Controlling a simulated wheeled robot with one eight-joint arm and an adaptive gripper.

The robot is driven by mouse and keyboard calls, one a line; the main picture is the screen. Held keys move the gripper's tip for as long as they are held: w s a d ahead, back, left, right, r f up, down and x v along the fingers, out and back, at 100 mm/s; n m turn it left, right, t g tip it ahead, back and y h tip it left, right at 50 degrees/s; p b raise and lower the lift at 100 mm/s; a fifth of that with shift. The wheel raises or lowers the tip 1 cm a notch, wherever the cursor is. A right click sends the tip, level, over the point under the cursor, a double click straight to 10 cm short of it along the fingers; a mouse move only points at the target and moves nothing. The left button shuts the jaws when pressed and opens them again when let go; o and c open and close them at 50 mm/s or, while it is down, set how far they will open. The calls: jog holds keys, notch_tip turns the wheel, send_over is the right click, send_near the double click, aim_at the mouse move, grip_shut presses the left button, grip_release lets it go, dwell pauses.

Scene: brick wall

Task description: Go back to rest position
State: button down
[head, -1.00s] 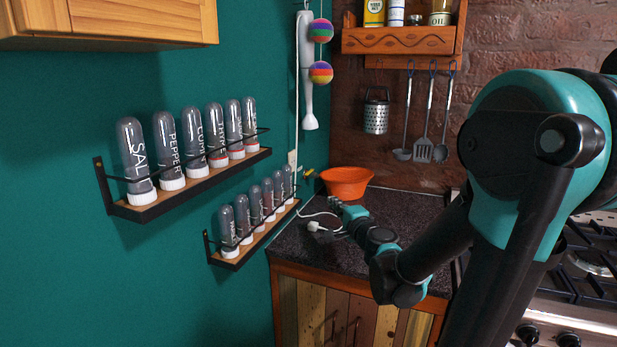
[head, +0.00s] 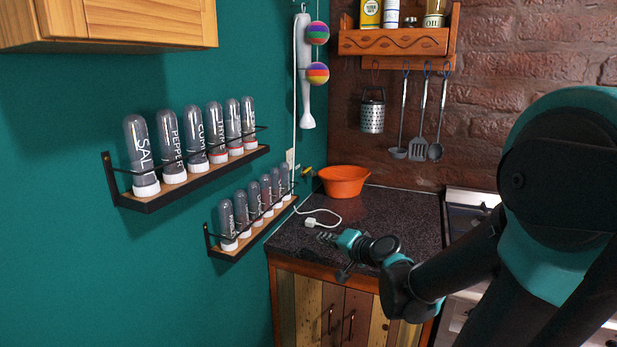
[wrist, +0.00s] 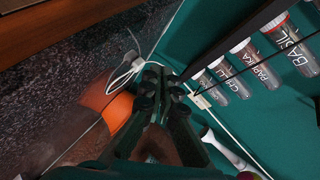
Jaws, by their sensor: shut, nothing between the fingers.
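My gripper (head: 326,237) is over the front part of the dark speckled counter (head: 400,215) in the head view. Its fingers look small there. In the wrist view my gripper (wrist: 151,80) shows both dark fingers close together with nothing between them. A white plug with its cable (head: 312,222) lies on the counter just behind the fingers, apart from them as far as I can tell. It also shows in the wrist view (wrist: 136,66). My arm reaches in from the right of the head view.
An orange bowl (head: 343,183) stands at the counter's back left. Spice jars fill an upper shelf (head: 200,180) and a lower shelf (head: 240,243) on the green wall. Hanging utensils (head: 418,150) line the brick wall. A stove (head: 468,205) is at right.

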jog(key=s+d+f+n+g+h, duration=0.5)
jog(key=s+d+f+g+h, duration=0.2)
jog(key=s+d+f, duration=0.7)
jog(key=s+f+h, duration=0.1)
jog(key=s, duration=0.1)
jog(key=shift+s+f+n+g, duration=0.3)
